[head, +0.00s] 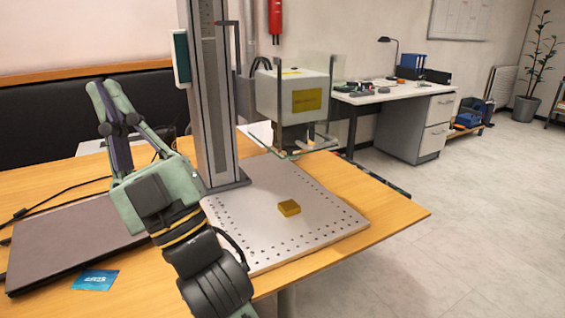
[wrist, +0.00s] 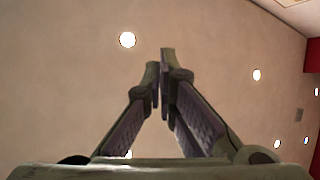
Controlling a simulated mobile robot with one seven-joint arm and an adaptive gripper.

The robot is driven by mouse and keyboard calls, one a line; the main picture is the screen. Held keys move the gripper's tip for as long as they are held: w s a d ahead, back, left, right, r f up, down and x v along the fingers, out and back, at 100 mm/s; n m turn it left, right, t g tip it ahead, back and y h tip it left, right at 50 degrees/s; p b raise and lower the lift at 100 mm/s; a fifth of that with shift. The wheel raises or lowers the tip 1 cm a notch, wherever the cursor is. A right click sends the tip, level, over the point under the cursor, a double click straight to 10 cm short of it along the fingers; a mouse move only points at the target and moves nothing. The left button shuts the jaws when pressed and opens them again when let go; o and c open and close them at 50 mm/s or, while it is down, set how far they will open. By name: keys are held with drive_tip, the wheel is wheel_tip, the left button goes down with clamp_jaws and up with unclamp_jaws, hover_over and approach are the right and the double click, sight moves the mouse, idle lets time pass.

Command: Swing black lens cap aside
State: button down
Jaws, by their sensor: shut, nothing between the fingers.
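The laser head (head: 292,92) is a white box with a yellow label, mounted on a grey column (head: 212,95). A dark round part (head: 292,136) shows under it, behind clear panels. I cannot tell the black lens cap apart from the lens housing there. My gripper (head: 101,86) is at the left, pointing up above the laptop, well apart from the laser head. The lens cap does not show in the wrist view.
A perforated base plate (head: 325,226) with a small brass block (head: 289,208) lies on the wooden table (head: 395,212). A closed laptop (head: 65,240) and a blue card (head: 95,280) lie at left. The column stands between my gripper and the laser head.

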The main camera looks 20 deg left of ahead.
drive_tip(key=w+d+f+t+h, duration=0.4)
drive_tip(key=w+f+h, duration=0.15)
drive_tip(key=w, duration=0.35)
drive_tip(key=w+d+f+t+h, duration=0.4)
drive_tip(key=w+f+h, duration=0.15)
drive_tip(key=w, duration=0.35)
drive_tip(key=w+d+f+n+h, duration=0.3)
drive_tip(key=w+d+f+h, duration=0.3)
drive_tip(key=d+f, duration=0.35)
drive_tip(key=p+x, duration=0.3)
drive_tip(key=x, duration=0.9)
drive_tip(key=shift+w+a+p, duration=0.25)
drive_tip(key=shift+a+p, duration=0.05)
drive_tip(key=shift+a, duration=0.05)
drive_tip(key=shift+f, duration=0.15)
